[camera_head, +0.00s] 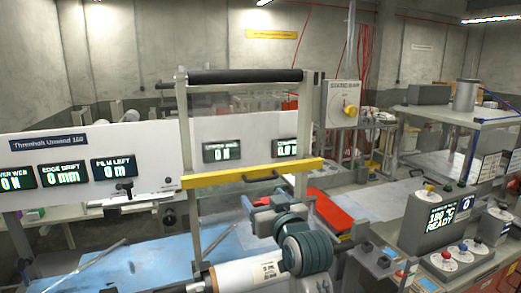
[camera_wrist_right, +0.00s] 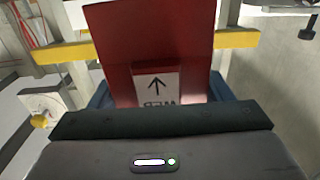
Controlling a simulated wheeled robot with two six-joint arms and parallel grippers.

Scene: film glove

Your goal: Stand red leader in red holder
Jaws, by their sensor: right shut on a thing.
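The red leader (camera_wrist_right: 150,40) is a flat red panel in the right wrist view, with a white label bearing a black arrow and lettering. My right gripper (camera_wrist_right: 160,100) is shut on it, and bluish finger parts show at both sides. In the head view my right gripper (camera_head: 264,206) is low in the middle, in front of the frame with the yellow bar. A flat red piece (camera_head: 331,212) shows just right of it; I cannot tell whether it is the leader or the red holder. My left gripper is not in view.
A yellow bar (camera_head: 225,179) crosses the upright frame, with a black roller (camera_head: 245,76) above. A film roll (camera_head: 245,275) lies low in front. A control console (camera_head: 432,228) stands at the right, and a blue sheet (camera_head: 130,265) covers the left table.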

